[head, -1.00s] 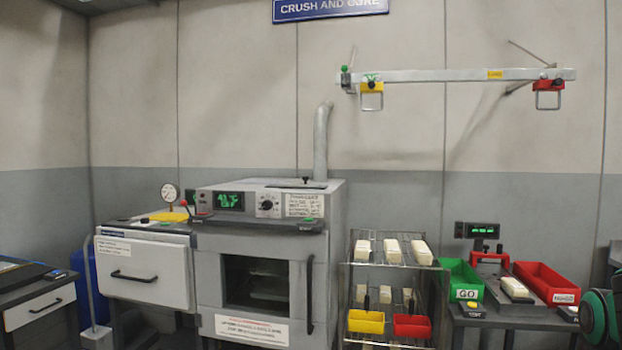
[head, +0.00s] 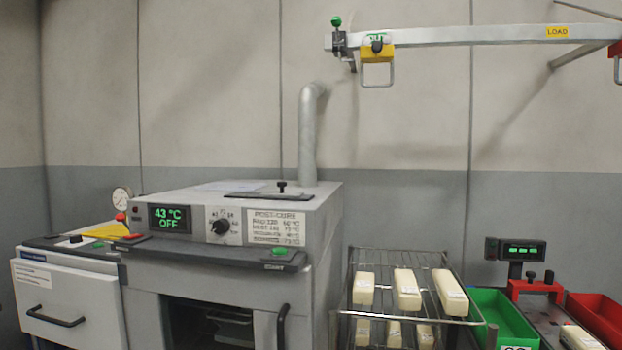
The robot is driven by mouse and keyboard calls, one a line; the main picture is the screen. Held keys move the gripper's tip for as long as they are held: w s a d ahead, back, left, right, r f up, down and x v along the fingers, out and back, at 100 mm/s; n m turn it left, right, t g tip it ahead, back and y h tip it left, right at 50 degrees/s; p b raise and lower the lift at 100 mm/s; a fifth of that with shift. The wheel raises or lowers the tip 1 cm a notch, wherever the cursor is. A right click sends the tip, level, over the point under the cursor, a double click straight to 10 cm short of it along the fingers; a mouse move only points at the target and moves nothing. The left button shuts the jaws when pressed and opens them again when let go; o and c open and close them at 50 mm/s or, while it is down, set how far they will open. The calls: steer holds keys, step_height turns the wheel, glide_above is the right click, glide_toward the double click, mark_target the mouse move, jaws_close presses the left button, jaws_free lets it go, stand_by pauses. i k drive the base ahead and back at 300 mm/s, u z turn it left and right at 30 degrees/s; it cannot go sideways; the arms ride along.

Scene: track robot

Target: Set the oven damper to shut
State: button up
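The grey oven (head: 330,215) stands left of the middle, against the wall. On its flat top is a small upright black knob (head: 281,187) at the edge of a thin dark plate (head: 245,188); this looks like the damper, but its setting cannot be read. A grey flue pipe (head: 308,135) rises behind it. The oven's front has a green display (head: 170,218) reading 43 °C OFF, a round black dial (head: 220,226) and a printed temperature card (head: 276,228). My gripper is not in view.
A wire rack (head: 400,256) with several pale blocks stands right of the oven. Green (head: 503,317) and red (head: 598,316) bins are farther right. A rail (head: 470,36) with a yellow hanger (head: 377,75) runs overhead. A white drawer unit (head: 65,300) adjoins on the left.

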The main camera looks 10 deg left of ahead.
mark_target(281, 184)
steer(key=u, duration=0.25)
steer(key=i, duration=0.85)
steer(key=u, duration=0.45)
